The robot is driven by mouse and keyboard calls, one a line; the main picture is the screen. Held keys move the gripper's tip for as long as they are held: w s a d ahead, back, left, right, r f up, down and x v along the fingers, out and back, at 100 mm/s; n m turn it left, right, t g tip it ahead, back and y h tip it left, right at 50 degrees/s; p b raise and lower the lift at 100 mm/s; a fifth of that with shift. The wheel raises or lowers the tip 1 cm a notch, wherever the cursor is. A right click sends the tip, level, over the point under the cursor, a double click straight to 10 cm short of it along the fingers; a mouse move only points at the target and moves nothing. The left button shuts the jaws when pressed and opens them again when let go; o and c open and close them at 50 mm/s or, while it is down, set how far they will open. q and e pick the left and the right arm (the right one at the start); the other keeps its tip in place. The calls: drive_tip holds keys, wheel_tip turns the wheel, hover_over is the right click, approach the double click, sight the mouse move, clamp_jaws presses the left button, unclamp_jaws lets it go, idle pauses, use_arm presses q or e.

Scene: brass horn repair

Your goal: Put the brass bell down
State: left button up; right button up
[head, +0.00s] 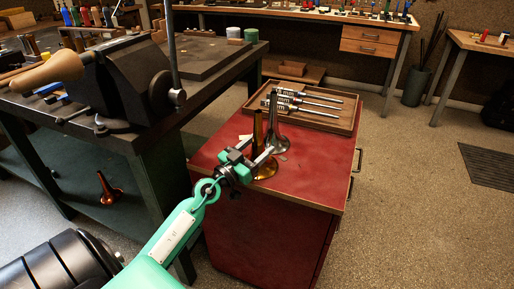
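The brass bell (258,131) is upright, flare down, at the left part of the red cabinet top (318,158). Its amber flare (265,172) shows below my gripper and seems to be on or just above the red top. My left gripper (257,149) reaches in from the lower left, its two fingers on either side of the bell's stem. I cannot tell whether the fingers press on the stem or stand apart from it. A silver bell (278,138) stands upright just behind and to the right. My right gripper is out of view.
A wooden tray (345,121) with several silver valve parts lies at the back of the cabinet top. The front right of the top is clear. A dark bench with a vise (130,80) stands at left. Another brass piece (108,190) is on its lower shelf.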

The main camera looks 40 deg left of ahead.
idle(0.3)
use_arm(q)
drive_tip(key=shift+s+f, duration=0.1)
drive_tip(key=shift+s, duration=0.25)
drive_tip(key=b+v, duration=0.2)
drive_tip(key=v, duration=0.9)
drive_tip(key=s+d+f+g+h, duration=0.1)
drive_tip(key=s+d+f, duration=0.3)
drive_tip(key=d, duration=0.6)
drive_tip(key=s+d+f+g+h, duration=0.1)
drive_tip(key=s+d+f+g, duration=0.3)
drive_tip(key=d, duration=0.7)
drive_tip(key=s+d+f+g+h, duration=0.1)
drive_tip(key=s+d+f+g, duration=0.1)
drive_tip(key=s+d+f, duration=0.3)
drive_tip(key=d+f, duration=0.3)
drive_tip(key=d, duration=0.3)
drive_tip(key=shift+d, duration=0.25)
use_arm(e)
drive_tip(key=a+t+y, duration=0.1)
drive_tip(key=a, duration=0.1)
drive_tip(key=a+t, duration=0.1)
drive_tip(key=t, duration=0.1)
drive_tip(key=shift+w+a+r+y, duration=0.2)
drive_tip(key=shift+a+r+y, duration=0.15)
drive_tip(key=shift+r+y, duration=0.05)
